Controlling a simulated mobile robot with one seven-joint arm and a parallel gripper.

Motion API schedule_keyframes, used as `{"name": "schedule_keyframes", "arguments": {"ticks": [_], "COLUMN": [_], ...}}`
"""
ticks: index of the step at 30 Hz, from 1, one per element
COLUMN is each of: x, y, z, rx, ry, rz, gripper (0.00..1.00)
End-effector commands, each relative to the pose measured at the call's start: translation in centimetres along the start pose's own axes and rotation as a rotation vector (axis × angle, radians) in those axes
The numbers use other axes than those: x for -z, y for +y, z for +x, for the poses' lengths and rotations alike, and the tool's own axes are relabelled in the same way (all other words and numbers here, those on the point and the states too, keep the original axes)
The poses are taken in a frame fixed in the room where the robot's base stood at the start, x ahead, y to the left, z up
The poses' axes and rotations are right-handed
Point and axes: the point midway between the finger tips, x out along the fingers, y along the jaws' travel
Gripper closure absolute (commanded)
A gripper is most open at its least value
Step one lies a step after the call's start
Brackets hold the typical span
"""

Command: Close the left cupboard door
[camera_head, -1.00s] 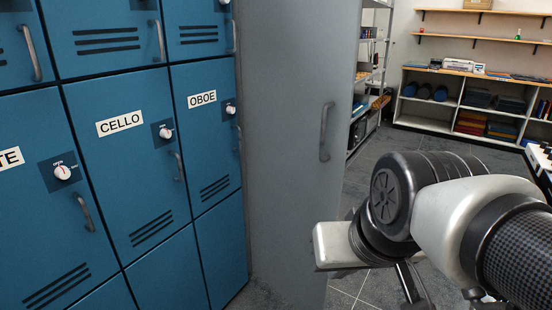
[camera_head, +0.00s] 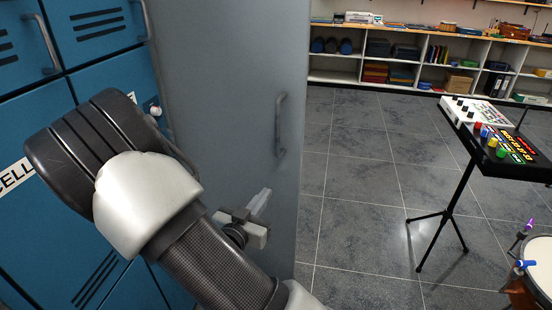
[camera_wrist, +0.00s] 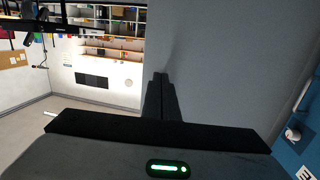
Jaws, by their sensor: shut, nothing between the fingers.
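The grey cupboard door (camera_head: 225,75) stands open, jutting out beside the blue lockers, with a vertical grey handle (camera_head: 281,125) near its right edge. It also fills much of the wrist view as a plain grey surface (camera_wrist: 235,75). My gripper (camera_head: 262,199) is in front of the lower part of the door, below the handle. In the wrist view its fingers (camera_wrist: 160,84) are together and empty, close to the door's face; I cannot tell whether they touch it. My arm hides part of the door, and the cupboard's inside is hidden.
Blue lockers (camera_head: 110,60) line the left side. Open tiled floor (camera_head: 365,190) lies right of the door. A stand with a pad controller (camera_head: 490,135) and a drum (camera_head: 540,265) are at the right. Low shelves (camera_head: 400,55) stand at the back.

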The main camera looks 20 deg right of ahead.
Motion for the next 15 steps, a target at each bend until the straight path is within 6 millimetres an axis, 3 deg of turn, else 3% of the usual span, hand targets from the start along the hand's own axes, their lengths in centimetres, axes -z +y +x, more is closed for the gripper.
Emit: {"name": "schedule_keyframes", "arguments": {"ticks": [7, 15], "x": [1.1, 1.4], "y": [0.7, 0.9], "z": [0.9, 6.2], "rx": [-0.02, -0.021], "ry": [0.089, 0.087], "rz": [-0.031, -0.029], "gripper": [1.0, 1.0]}}
